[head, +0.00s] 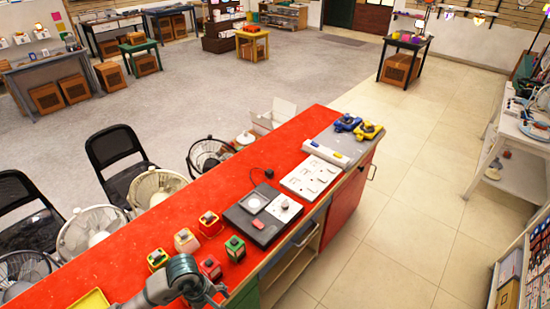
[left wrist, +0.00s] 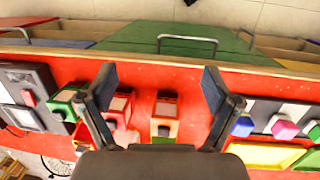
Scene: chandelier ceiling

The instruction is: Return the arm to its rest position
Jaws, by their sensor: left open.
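My left arm (head: 160,287) reaches in at the bottom of the head view, low over the near end of the red counter (head: 130,262). Its gripper (head: 212,292) is just in front of a red button box (head: 209,267). My right gripper is in neither view.
Several small coloured boxes, including a green one (head: 235,248), stand close to the gripper. A yellow tray (head: 90,300) lies at the counter's near end. A black panel (head: 262,213) and a white board (head: 311,177) lie farther along. Fans and chairs line the left side; tiled floor is clear on the right.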

